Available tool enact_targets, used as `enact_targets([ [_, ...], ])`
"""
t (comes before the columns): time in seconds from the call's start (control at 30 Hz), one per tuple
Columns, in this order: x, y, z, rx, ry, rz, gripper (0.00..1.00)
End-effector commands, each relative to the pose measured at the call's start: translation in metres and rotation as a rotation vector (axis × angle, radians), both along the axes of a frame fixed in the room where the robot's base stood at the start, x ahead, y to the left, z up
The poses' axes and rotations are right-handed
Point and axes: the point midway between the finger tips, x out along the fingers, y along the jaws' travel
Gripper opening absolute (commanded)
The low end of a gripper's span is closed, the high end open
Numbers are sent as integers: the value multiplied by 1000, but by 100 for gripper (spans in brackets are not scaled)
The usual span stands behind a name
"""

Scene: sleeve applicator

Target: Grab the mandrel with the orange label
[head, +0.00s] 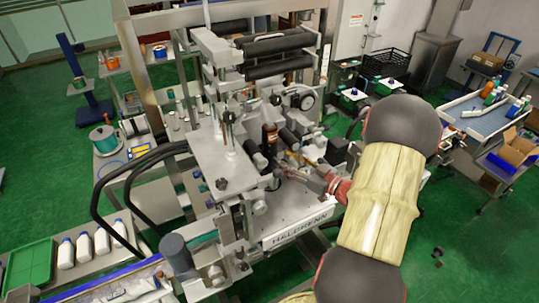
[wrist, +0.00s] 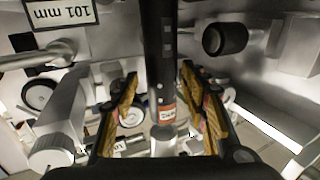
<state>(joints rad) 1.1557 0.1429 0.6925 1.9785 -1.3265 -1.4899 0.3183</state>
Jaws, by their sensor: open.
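The mandrel with the orange label is a dark upright cylinder (wrist: 160,45) in the wrist view, running down from the top edge. Its small orange label (wrist: 167,113) shows low between my fingers. My gripper (wrist: 158,80) is open, with one yellowish-padded finger on each side of the mandrel and a gap visible on both sides. In the head view my gripper (head: 292,172) reaches in from the right over the machine. A dark cylinder with an orange-brown band (head: 269,137) stands just beyond it there. Whether it is the same mandrel is hard to tell.
Other dark rollers (head: 254,153) stand close by on the machine. In the wrist view a dark knob (wrist: 226,38) is at the right and a "101 mm" plate (wrist: 60,12) at the upper left. A silver machine plate (head: 220,158) stands left of the gripper.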

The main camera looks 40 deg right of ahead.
Motion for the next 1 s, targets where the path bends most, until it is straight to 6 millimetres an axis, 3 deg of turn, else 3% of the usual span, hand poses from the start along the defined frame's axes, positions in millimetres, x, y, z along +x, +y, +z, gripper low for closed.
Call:
enact_targets([
  [0.33, 30, 6, 2, -1, 1, 2, 44],
  [0.6, 65, 12, 4, 0, 1, 1, 44],
  [0.93, 72, 13, 3, 0, 1, -1, 44],
  [1.0, 72, 13, 3, 0, 1, -1, 40],
])
